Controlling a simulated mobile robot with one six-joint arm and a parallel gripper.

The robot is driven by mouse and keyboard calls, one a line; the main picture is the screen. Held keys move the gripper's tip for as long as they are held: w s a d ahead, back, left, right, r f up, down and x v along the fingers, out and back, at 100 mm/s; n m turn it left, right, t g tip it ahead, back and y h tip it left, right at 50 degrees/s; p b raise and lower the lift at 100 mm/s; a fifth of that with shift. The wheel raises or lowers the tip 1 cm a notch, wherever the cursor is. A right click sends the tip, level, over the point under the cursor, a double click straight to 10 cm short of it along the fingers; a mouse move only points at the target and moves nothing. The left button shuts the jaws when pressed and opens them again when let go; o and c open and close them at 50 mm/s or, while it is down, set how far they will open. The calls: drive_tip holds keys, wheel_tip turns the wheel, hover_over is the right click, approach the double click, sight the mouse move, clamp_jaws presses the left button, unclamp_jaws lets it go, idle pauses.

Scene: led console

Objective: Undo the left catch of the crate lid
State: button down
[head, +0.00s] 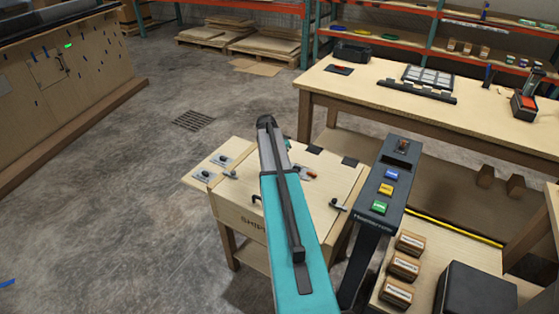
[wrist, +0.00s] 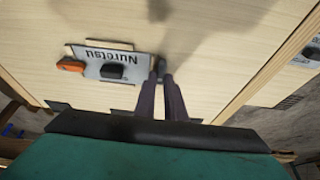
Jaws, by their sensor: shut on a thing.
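The crate (head: 235,222) is a pale wooden box with dark lettering on its front, partly hidden behind my arm in the head view. In the wrist view my gripper (wrist: 162,82) is closed on a small dark knob-like piece (wrist: 160,66) beside a grey plate (wrist: 98,60) with upside-down lettering, a black block and an orange piece. The head view hides the gripper behind my arm, so I cannot tell which fitting it holds.
A dark console (head: 382,185) with blue, yellow and green buttons stands right of the crate. Small labelled wooden blocks (head: 404,265) lie at the lower right. A workbench (head: 400,92) stands behind. The concrete floor at the left is clear around a drain grate (head: 193,121).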

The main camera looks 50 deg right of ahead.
drive_tip(key=c, duration=1.8)
unclamp_jaws()
drive_tip(key=shift+s+d, duration=0.1)
drive_tip(key=shift+r, duration=0.1)
drive_tip(key=b+v, duration=0.2)
drive_tip(key=v, duration=1.1)
drive_tip(key=shift+a+r, duration=0.25)
drive_tip(key=shift+a, duration=0.05)
